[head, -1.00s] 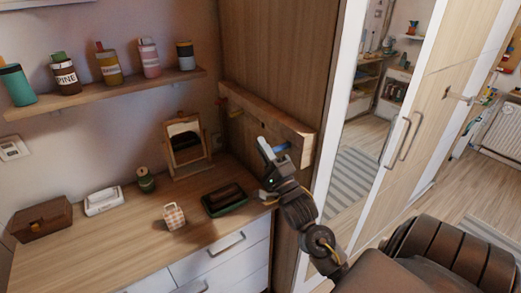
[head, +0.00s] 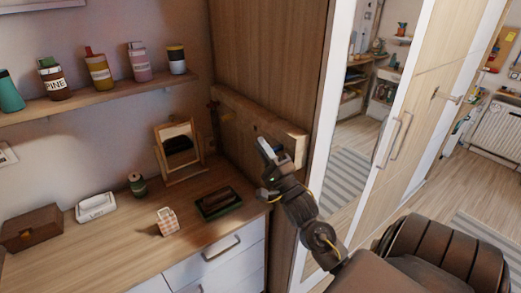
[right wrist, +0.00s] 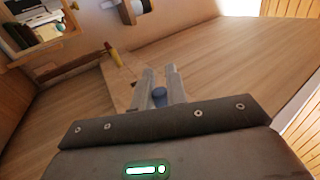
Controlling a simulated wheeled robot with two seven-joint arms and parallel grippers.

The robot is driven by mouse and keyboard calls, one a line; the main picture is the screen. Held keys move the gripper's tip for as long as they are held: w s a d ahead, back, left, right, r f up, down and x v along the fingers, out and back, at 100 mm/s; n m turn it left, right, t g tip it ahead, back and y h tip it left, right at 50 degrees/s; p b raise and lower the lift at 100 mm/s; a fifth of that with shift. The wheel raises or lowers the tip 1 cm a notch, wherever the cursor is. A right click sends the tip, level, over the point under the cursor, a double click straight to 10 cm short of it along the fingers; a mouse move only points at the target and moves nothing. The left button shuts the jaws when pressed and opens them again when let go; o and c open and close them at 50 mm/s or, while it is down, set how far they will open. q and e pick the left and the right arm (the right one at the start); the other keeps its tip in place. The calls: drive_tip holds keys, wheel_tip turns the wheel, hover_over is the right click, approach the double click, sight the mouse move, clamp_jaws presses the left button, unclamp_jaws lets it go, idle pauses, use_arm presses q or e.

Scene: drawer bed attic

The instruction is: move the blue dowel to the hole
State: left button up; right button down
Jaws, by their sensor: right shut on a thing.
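My right gripper (head: 268,152) is at the wooden rail (head: 243,116) on the side of the tall cabinet, near the rail's right end. In the right wrist view, its two fingers (right wrist: 160,90) are closed around the blue dowel (right wrist: 159,96), with its round blue end showing between them. In the head view the dowel is mostly hidden by the gripper. The rail also shows in the wrist view (right wrist: 120,82), with a yellow peg (right wrist: 112,51) standing out farther along it. My left gripper is not in view.
Below is a wooden dresser top with a small mirror (head: 179,150), a dark green tray (head: 218,204), a checked cup (head: 167,221) and a brown box (head: 31,228). A shelf (head: 100,98) with several bottles hangs on the left wall. A mirrored door (head: 345,170) stands right.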

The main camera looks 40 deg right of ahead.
drive_tip(key=shift+d, duration=0.35)
drive_tip(key=c, duration=1.3)
unclamp_jaws()
drive_tip(key=b+v, duration=0.4)
drive_tip(key=v, duration=0.7)
drive_tip(key=shift+b, duration=0.3)
